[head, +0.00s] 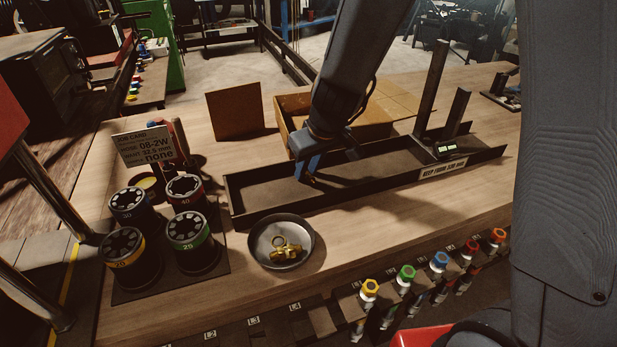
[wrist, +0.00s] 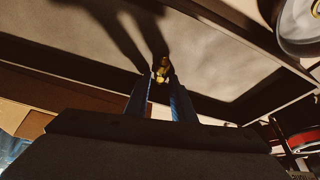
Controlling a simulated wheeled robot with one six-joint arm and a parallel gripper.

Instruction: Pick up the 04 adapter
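My gripper (head: 308,172) hangs over the long black tray, fingers pointing down. In the wrist view its two blue fingers (wrist: 162,88) close on a small brass fitting (wrist: 162,72) at their tips. The fitting is hidden in the head view, and no 04 mark can be read on it. More brass fittings (head: 284,250) lie together in a round grey dish (head: 255,255) in front of the tray. Their sizes cannot be read. The dish also shows at the top right of the wrist view (wrist: 297,47).
The long black tray (head: 245,214) has uprights at its right end. Several numbered dies (head: 188,229) stand on a dark mat at left, by a job card (head: 147,146). A cardboard box (head: 288,106) is behind. Several colour-capped pieces (head: 406,272) line the front edge.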

